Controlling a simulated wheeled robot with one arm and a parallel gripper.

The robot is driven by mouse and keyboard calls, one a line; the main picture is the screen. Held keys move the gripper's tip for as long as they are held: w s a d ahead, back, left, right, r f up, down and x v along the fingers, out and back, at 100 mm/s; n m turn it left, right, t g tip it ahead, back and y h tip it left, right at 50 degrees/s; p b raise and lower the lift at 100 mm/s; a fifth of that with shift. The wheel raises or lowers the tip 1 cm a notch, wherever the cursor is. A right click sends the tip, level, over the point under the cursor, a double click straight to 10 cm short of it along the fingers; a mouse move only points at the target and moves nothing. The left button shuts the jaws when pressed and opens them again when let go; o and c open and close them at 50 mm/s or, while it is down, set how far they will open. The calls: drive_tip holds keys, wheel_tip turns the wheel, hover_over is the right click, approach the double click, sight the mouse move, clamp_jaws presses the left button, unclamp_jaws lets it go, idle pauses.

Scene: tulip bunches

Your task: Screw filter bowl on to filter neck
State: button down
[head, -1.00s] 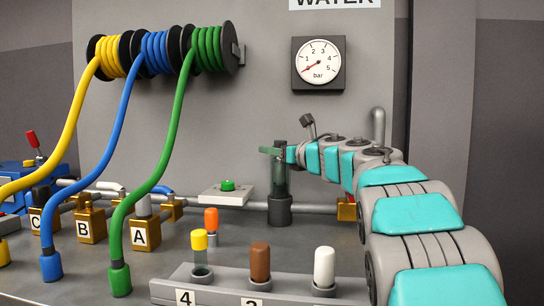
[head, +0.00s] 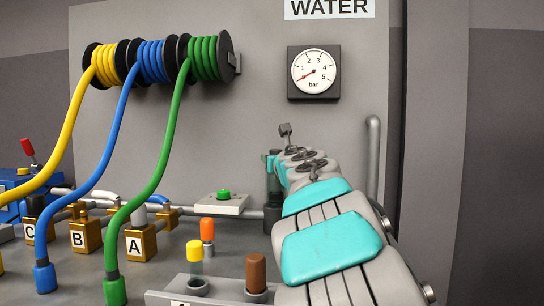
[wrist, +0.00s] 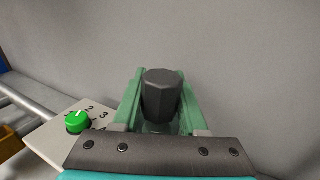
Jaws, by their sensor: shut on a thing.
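The filter neck (head: 272,215) is the dark grey socket on the pipe below the bowl. The bowl appears to sit in or on it, but the seam is too small to judge. My gripper (wrist: 162,78) is shut on the bowl near its cap. In the head view my gripper (head: 268,157) is mostly hidden behind the arm.
A white plate with a green knob (wrist: 76,122) is left of the bowl. A pressure gauge (head: 314,72) hangs on the wall above. A rack (head: 225,291) with coloured cartridges stands in front. Valves and green, blue and yellow hoses (head: 160,150) fill the left.

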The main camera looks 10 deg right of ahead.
drive_tip(key=shift+h, duration=0.3)
drive_tip(key=shift+c, duration=1.8)
unclamp_jaws()
drive_tip(key=shift+f, duration=0.15)
drive_tip(key=n+g+y+b, duration=0.1)
drive_tip(key=y, duration=0.2)
drive_tip(key=n+g+y, duration=0.1)
drive_tip(key=n+y, duration=0.1)
drive_tip(key=a+n+y+b, duration=0.1)
drive_tip(key=n+y, duration=0.1)
drive_tip(key=y, duration=0.1)
drive_tip(key=shift+s+g+y+b, duration=0.25)
drive_tip(key=shift+g+y+b, duration=0.05)
drive_tip(key=shift+g+b, duration=0.1)
drive_tip(key=shift+n+g+y, duration=0.3)
drive_tip(key=shift+n+y, duration=0.2)
drive_tip(key=shift+n, duration=0.1)
drive_tip(key=n+g+y, duration=0.1)
drive_tip(key=g+y, duration=0.1)
drive_tip(key=a+n+y+p, duration=0.1)
drive_tip(key=shift+s+n+g, duration=0.25)
drive_tip(key=shift+n+g, duration=0.05)
drive_tip(key=shift+g, duration=0.1)
